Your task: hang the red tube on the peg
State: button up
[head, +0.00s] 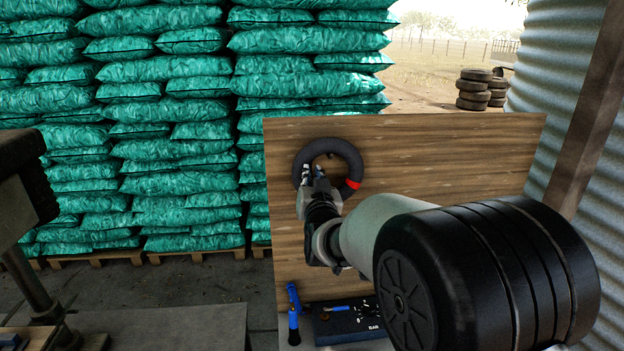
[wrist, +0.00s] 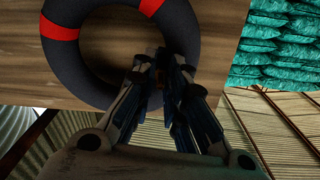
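The tube (head: 345,152) is a dark ring with red bands. It stands upright in front of the wooden board (head: 430,150), near its upper left. In the wrist view the tube (wrist: 62,60) fills the upper left, with two red bands showing. My gripper (head: 312,172) is at the lower left part of the ring. In the wrist view the fingers of my gripper (wrist: 167,62) close around the ring's lower right part, which they largely hide. I cannot make out the peg clearly in either view.
Below the board lie a blue-handled tool (head: 293,312) and a dark blue box (head: 350,322) with small items on it. Green sacks (head: 180,130) are stacked high behind on the left. A corrugated metal wall (head: 545,90) stands on the right. The board's right half looks bare.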

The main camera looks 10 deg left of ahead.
jog(key=o, duration=0.4)
jog(key=shift+c, duration=0.2)
jog(key=shift+s, duration=0.1)
jog(key=s+d+f+g+h+b, duration=0.1)
jog(key=s+d+f+g, duration=0.3)
jog(key=s+d, duration=0.4)
jog(key=s+d+f+g+h+b, duration=0.1)
jog(key=s+d+f+g, duration=0.3)
jog(key=s, duration=1.8)
jog(key=s+d+f+m+g+h+b, duration=0.1)
jog(key=s+d+f+g, duration=0.3)
jog(key=s+d, duration=0.9)
jog(key=s+f+h+b, duration=0.1)
jog(key=s, duration=0.1)
jog(key=shift+s+g+h, duration=0.3)
jog(key=shift+g, duration=0.1)
jog(key=shift+f, duration=0.1)
